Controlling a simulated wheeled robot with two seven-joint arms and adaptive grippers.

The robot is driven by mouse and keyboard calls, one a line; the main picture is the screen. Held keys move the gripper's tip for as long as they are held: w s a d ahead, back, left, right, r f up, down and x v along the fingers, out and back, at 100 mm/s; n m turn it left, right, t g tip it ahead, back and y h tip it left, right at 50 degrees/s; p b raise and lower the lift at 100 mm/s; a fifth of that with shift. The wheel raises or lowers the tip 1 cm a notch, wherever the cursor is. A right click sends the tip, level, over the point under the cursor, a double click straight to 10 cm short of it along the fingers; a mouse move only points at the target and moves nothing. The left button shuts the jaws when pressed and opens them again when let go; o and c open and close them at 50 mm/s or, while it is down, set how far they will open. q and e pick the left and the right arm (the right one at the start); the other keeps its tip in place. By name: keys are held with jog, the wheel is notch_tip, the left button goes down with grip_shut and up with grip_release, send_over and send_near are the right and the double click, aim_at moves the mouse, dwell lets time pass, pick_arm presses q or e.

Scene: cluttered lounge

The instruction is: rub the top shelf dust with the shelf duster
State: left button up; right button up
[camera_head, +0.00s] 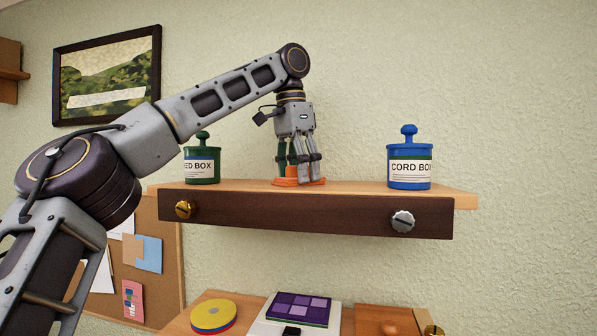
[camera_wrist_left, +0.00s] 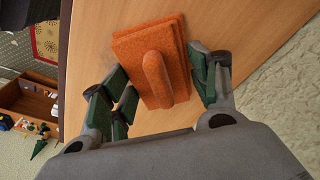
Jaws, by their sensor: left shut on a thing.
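The shelf duster (camera_head: 287,183) is an orange block with a raised rounded handle. It sits on the light wooden top of the wall shelf (camera_head: 357,186), between the two canisters. My left gripper (camera_head: 299,163) reaches down from above and is shut on the duster. The left wrist view shows the duster (camera_wrist_left: 182,52) flat on the board (camera_wrist_left: 225,25), with the green-padded fingers (camera_wrist_left: 168,90) on either side of its handle. I cannot make out any dust on the board. My right gripper is not in view.
A green canister (camera_head: 202,168) stands left of the gripper and a blue "CORD BOX" canister (camera_head: 409,171) stands to the right. Two knobs stick out of the dark shelf front. Below are a round yellow-topped item (camera_head: 213,315) and a purple patterned box (camera_head: 299,308).

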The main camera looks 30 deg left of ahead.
aim_at(290, 188)
pick_arm(q)
jog(key=shift+s+d, duration=0.2)
jog(key=shift+s, duration=0.65)
jog(key=shift+s+d, duration=0.2)
jog(key=shift+s, duration=0.6)
jog(key=shift+s, duration=0.1)
jog(key=shift+s+d, duration=0.1)
jog(key=shift+s+d+f, duration=0.15)
jog(key=shift+s+d, duration=0.05)
jog(key=shift+s, duration=0.6)
jog(key=shift+s+d+f, duration=0.1)
jog(key=shift+s+d, duration=0.1)
jog(key=shift+s, duration=0.55)
jog(key=shift+a, duration=0.15)
jog(key=shift+s+a+r, duration=0.1)
jog(key=shift+s+a, duration=0.1)
jog(key=shift+a, duration=0.25)
jog(key=shift+s+a+r, duration=0.1)
jog(key=shift+s+a, duration=0.05)
jog(key=shift+a, duration=0.35)
